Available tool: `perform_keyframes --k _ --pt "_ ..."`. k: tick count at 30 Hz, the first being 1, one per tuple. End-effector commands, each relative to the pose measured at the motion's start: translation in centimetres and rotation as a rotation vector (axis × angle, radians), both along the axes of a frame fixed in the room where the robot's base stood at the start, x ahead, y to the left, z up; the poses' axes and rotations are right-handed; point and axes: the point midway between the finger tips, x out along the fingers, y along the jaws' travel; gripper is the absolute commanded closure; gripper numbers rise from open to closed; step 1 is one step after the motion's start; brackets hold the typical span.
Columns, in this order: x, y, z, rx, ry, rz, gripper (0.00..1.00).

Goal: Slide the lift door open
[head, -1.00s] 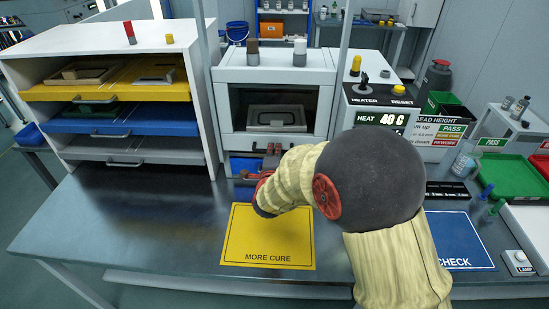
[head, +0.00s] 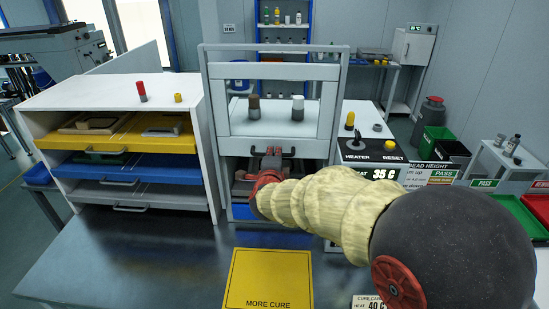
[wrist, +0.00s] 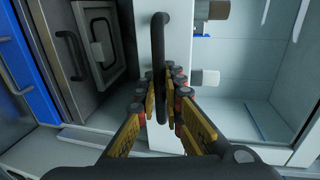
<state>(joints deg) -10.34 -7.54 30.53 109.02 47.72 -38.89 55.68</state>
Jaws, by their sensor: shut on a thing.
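The lift door (head: 225,128) is a pale framed panel with a clear window and a dark bar handle (head: 298,150) along its bottom edge. It stands raised, with its top above the cabinet top and an opening beneath it. My gripper (head: 270,156) is shut on this handle at the front of the cabinet. In the wrist view the fingers (wrist: 160,92) close around the black handle (wrist: 158,45), against the white door rail (wrist: 178,40). A framed tray (wrist: 97,45) shows inside the opening in the wrist view. My arm hides part of the opening in the head view.
A brown-topped knob (head: 254,103) and a white knob (head: 298,107) show through the raised window. A drawer rack (head: 215,190) stands close on the left. A heater box (head: 368,150) reading 35 C stands on the right. The yellow mat (head: 268,275) in front is empty.

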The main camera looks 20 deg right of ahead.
Motion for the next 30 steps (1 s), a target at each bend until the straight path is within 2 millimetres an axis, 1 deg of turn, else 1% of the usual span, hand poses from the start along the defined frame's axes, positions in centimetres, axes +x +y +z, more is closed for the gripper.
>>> perform_keyframes --k 8,9,17,26,30 --pt "0.0 0.0 0.2 0.000 -0.003 0.000 1.00" --pt "0.0 0.0 0.2 0.000 -0.003 0.000 0.89" --pt "0.0 0.0 0.1 -0.001 -0.003 0.000 0.74" --pt "-0.1 0.0 0.1 -0.001 -0.002 0.000 0.74" --pt "-1.0 0.4 0.4 -0.001 -0.004 0.002 0.74"
